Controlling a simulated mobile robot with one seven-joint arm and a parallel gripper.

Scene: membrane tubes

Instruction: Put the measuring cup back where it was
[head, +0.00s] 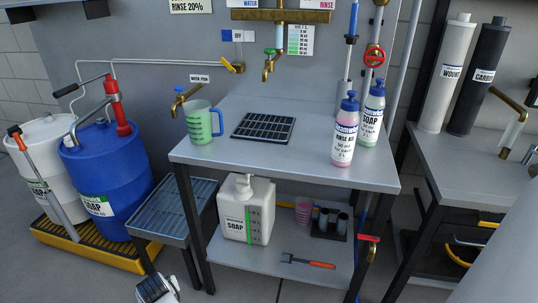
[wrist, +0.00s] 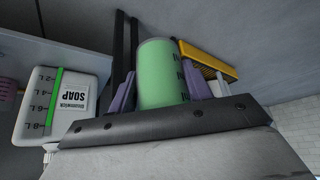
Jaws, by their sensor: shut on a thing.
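My gripper (wrist: 160,100) is shut on a green cylinder with dark marks, which looks like the measuring cup (wrist: 163,65). The two purple fingers stand on either side of it. No handle shows on it, and its near end is hidden by the dark bar of my gripper. In the head view my gripper (head: 155,288) is low at the bottom edge, in front of the table, and the held thing cannot be made out there. A separate green jug (head: 200,124) with a blue handle stands upright on the left of the tabletop.
The tabletop (head: 270,170) has free room in front. A white soap canister (head: 246,208), a pink cup (head: 303,211) and a dark tube rack (head: 329,224) stand on the lower shelf. Blue (head: 105,180) and white (head: 48,150) drums stand left on a yellow pallet (head: 75,245).

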